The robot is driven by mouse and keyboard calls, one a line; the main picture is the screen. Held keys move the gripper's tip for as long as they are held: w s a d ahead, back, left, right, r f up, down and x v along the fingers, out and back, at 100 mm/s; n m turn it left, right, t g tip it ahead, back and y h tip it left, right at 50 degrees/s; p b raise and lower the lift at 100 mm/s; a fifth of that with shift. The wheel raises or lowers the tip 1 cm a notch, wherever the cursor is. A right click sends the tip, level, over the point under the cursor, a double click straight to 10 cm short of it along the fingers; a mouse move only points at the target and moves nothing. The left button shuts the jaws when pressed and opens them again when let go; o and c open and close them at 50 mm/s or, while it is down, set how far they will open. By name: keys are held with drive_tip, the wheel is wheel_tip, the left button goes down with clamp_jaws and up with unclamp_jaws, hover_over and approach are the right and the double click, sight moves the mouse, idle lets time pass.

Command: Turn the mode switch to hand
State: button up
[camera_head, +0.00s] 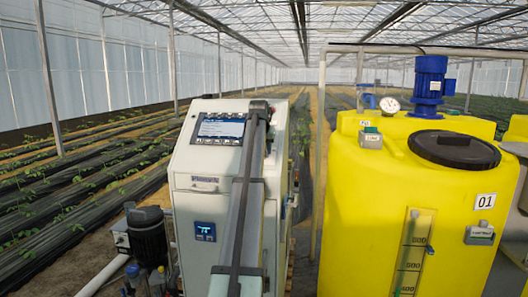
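A white control cabinet (190,232) stands left of centre. It has a sloped top with a display panel (220,129), a row of buttons under it, and a small blue-lit display (205,231) on its front. I cannot make out a mode switch; it may be hidden or too small to tell. A long grey link with dark bands, which looks like my arm, rises from the bottom edge across the cabinet's front right to a dark joint near its top. It hides part of the cabinet. I cannot see my gripper or its fingers.
A large yellow tank (370,215) with a black lid (454,150), blue motor (429,82) and gauge (390,105) stands right. A dark motor pump (147,235) stands left of the cabinet. A narrow gap separates cabinet and tank. Planted rows (70,190) lie behind.

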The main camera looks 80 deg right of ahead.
drive_tip(key=v, duration=1.2)
drive_tip(key=shift+a+r, duration=0.15)
drive_tip(key=shift+r, duration=0.1)
drive_tip(key=shift+w, duration=0.1)
